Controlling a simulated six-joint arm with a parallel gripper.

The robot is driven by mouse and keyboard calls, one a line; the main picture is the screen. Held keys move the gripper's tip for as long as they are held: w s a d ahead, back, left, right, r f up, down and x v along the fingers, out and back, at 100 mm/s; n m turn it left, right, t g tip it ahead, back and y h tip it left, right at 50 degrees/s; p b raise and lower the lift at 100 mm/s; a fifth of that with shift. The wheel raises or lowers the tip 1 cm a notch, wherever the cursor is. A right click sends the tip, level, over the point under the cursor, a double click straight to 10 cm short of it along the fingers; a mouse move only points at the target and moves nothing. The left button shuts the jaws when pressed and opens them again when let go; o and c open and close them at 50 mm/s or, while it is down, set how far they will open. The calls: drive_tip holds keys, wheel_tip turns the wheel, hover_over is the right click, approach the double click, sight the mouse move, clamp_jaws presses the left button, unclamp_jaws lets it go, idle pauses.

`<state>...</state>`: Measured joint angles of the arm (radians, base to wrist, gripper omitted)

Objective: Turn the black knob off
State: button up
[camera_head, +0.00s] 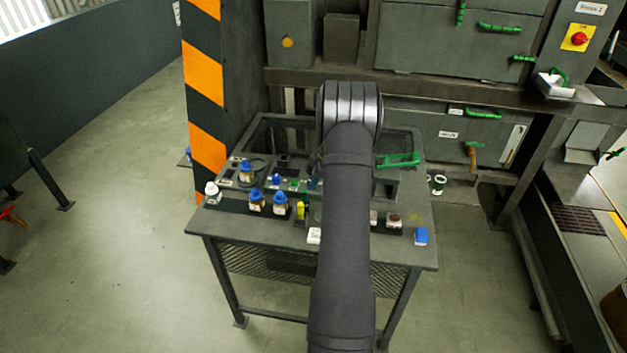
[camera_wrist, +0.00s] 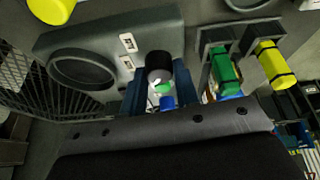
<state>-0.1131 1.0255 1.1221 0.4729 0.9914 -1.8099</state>
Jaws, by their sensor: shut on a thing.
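The black knob (camera_wrist: 158,66) shows in the wrist view, standing out from a grey panel (camera_wrist: 105,40) beside two small white labels. My gripper (camera_wrist: 160,88) has its dark blue fingers on either side of the knob and is shut on it. A small green piece and a blue piece show between the fingers, just below the knob; I cannot tell what they are. In the head view my own arm hides the knob and most of the gripper.
The worktable (camera_head: 222,227) carries several blue-capped bottles (camera_head: 281,204), a white-capped bottle (camera_head: 212,192) and a green handle (camera_head: 398,160). An orange-striped pillar (camera_head: 205,95) stands behind left.

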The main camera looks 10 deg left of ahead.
drive_tip(key=o, duration=1)
drive_tip(key=v, duration=1.7)
drive_tip(key=shift+s+r, duration=0.1)
drive_tip(key=shift+r, duration=0.15)
drive_tip(key=x, duration=1.7)
drive_tip(key=shift+f, duration=0.25)
